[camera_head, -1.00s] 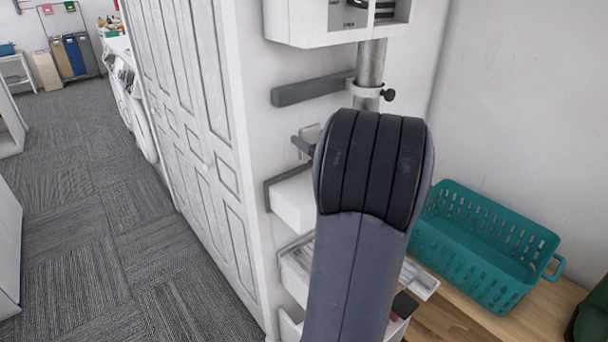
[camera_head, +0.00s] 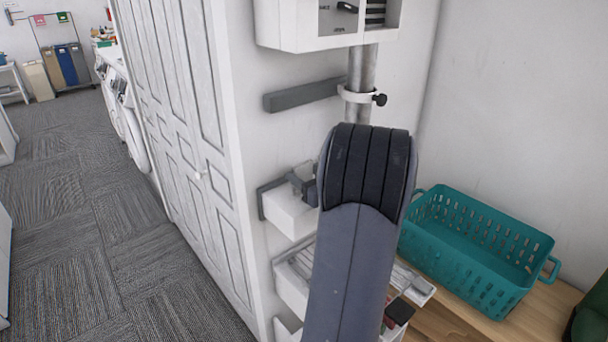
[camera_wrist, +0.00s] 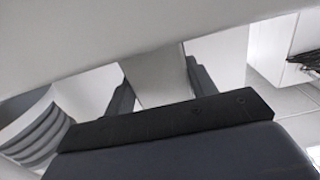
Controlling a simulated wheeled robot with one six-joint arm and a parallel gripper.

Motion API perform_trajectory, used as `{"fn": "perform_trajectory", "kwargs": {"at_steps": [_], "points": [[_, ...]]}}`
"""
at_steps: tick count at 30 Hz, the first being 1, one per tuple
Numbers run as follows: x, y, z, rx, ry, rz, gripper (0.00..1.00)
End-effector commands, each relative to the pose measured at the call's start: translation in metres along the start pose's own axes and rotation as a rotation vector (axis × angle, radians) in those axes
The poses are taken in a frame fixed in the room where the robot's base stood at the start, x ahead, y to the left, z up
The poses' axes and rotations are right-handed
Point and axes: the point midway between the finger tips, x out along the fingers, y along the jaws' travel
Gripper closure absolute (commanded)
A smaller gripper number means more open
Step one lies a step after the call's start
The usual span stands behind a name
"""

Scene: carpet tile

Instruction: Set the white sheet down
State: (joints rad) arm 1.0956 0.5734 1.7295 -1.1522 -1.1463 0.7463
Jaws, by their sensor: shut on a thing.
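My gripper (camera_wrist: 156,68) has its two dark fingers on either side of a pale grey-white piece, the white sheet (camera_wrist: 158,82), in the wrist view. In the head view the gripper (camera_head: 307,186) shows only partly, at the left edge of my dark arm. A small pale piece of the sheet (camera_head: 303,170) shows there, just above a white wall bin (camera_head: 287,214). The gripper overlaps the bin's top in the picture. I cannot tell whether the sheet touches the bin. My arm hides the rest.
A lower white wall tray (camera_head: 291,285) holds thin items. A grey bar (camera_head: 303,96) and a white wall box (camera_head: 285,27) are above. A teal basket (camera_head: 468,268) stands on a wooden top (camera_head: 540,318) at right. Open carpet (camera_head: 95,240) lies left.

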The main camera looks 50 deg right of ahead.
Motion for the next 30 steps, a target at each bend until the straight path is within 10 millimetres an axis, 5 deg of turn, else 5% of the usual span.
{"fn": "perform_trajectory", "kwargs": {"at_steps": [9, 19, 30], "points": [[0.000, 0.000, 0.001, 0.001, 0.000, 0.000, 0.25], [-0.002, 0.000, -0.004, 0.001, 0.000, 0.001, 0.25], [-0.076, 0.002, -0.003, 0.001, 0.000, 0.006, 0.25]]}}
